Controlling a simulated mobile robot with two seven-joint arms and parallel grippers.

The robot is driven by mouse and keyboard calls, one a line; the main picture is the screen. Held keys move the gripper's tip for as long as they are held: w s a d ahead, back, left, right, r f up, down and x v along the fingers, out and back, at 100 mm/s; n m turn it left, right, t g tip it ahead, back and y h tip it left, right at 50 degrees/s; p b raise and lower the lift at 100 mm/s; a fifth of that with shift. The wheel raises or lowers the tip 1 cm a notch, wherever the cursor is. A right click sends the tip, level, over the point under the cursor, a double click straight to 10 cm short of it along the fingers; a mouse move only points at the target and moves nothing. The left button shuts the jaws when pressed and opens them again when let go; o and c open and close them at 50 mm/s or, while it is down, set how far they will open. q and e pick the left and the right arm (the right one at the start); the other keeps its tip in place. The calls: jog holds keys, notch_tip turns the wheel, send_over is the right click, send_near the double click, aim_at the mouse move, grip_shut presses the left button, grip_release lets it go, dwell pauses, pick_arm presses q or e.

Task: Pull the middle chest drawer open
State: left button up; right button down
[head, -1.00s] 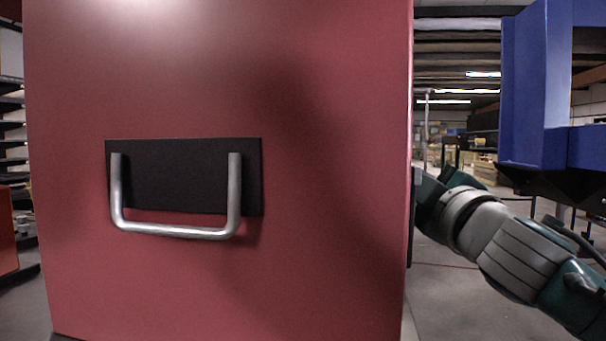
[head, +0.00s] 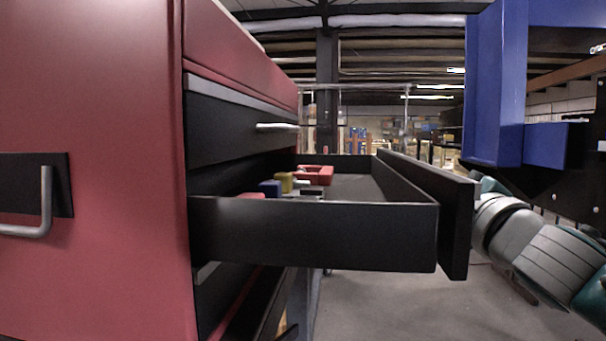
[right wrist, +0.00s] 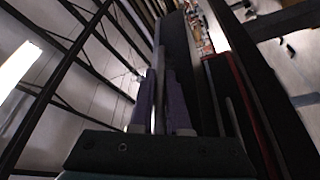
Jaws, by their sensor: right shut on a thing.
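The red chest (head: 110,110) fills the left of the head view. Its middle drawer (head: 315,235) is black and stands well out from the chest, with its front panel (head: 458,215) at the right end. Small red, blue and yellow items lie inside. In the right wrist view, my right gripper (right wrist: 160,78) has its purple fingers shut on a thin metal handle bar (right wrist: 159,58) beside the dark drawer front. In the head view my right arm comes in from the right, and the drawer front hides its gripper. My left gripper is not in view.
An upper drawer (head: 240,130) with a metal handle (head: 276,127) sits closed above the open one. A side handle (head: 45,205) is on the chest's near red wall. A blue structure (head: 495,90) stands at the right. The floor below the drawer looks clear.

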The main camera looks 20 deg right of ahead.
jog(key=shift+s+d, duration=0.15)
jog(key=shift+d, duration=0.05)
jog(key=c, duration=1.2)
grip_release()
jog(key=shift+o, duration=0.2)
jog(key=v, duration=1)
